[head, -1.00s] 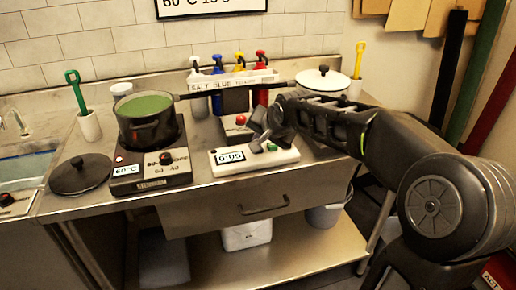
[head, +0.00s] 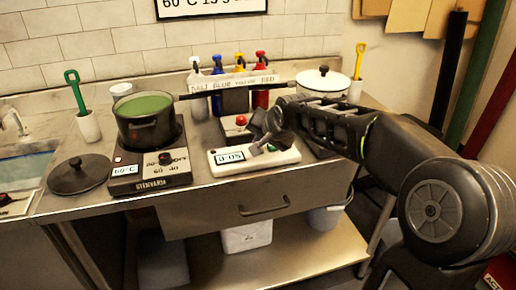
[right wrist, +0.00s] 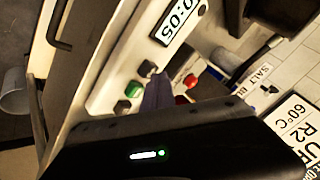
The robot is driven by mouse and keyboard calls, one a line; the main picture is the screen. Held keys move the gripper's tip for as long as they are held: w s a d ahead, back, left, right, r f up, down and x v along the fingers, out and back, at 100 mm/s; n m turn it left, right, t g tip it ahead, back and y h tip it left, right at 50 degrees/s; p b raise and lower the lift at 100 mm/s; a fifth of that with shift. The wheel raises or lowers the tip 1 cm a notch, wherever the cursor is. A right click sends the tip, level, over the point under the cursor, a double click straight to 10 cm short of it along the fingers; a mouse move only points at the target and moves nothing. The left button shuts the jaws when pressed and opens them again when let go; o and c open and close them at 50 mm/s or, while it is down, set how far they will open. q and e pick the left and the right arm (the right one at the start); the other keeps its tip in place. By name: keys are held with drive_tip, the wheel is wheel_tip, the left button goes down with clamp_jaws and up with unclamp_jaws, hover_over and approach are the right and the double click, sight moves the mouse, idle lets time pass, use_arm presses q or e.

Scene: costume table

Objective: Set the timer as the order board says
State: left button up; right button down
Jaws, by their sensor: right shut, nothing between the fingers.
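The timer (head: 228,157) is a long white box near the table's front edge. Its display reads 0:05, and this also shows in the right wrist view (right wrist: 178,18). My left gripper is out of view.
A pot of green liquid (head: 146,104) stands on a hot plate (head: 150,172) marked 60°C, left of the timer. A black lid (head: 79,174) lies further left. A device with a red button (head: 241,120), a labelled bottle rack (head: 232,83) and a white-lidded pot (head: 322,79) stand behind.

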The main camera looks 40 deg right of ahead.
drive_tip(key=shift+f, duration=0.25)
idle(0.5)
drive_tip(key=shift+r+p, duration=0.3)
drive_tip(key=shift+r, duration=0.6)
drive_tip(key=shift+r+p, duration=1.65)
drive_tip(key=shift+r, duration=0.85)
idle(0.5)
